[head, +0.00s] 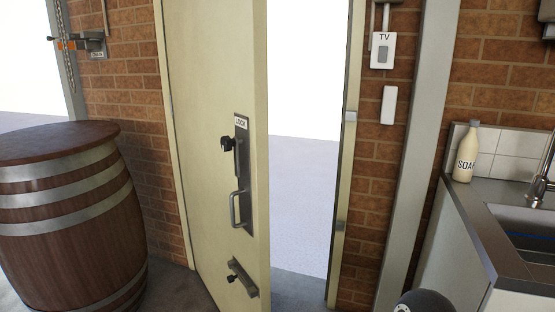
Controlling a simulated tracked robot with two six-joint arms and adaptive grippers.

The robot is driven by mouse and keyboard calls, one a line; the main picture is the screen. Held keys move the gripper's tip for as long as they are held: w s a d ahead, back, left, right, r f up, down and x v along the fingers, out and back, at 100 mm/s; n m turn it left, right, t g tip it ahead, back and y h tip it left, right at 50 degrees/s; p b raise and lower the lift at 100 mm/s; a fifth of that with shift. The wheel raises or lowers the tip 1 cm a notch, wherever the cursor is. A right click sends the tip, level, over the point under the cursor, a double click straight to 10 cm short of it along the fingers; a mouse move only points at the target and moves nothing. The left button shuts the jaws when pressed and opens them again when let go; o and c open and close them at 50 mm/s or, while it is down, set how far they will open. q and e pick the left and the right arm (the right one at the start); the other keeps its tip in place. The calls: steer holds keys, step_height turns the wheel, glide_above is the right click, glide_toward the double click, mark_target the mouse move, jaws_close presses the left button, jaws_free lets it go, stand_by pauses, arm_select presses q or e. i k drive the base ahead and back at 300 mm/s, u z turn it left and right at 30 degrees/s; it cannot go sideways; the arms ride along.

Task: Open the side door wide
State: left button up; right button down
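The side door (211,100) is a cream panel hinged on its left side. It stands partly open, its free edge swung toward me, with a gap to the right jamb (345,150). On its face is a grey plate (242,165) labelled LOCK with a dark knob (228,144). Below the knob is a grey pull handle (235,208). Lower down is a slide bolt (242,278) with a dark knob. The door's bottom free corner is cut off by the picture's edge. Neither of my grippers shows, and nothing visible touches the door.
A wooden barrel (75,225) stands left of the door, near its hinge side. On the right is a sink counter (455,235) with a soap bottle (467,155). A dark rounded shape (425,303) at the bottom edge is unclear. Pale open ground shows through the doorway.

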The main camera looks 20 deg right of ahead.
mark_target(217, 50)
steer(key=z, duration=0.15)
steer(key=i, duration=0.95)
steer(key=u, duration=0.15)
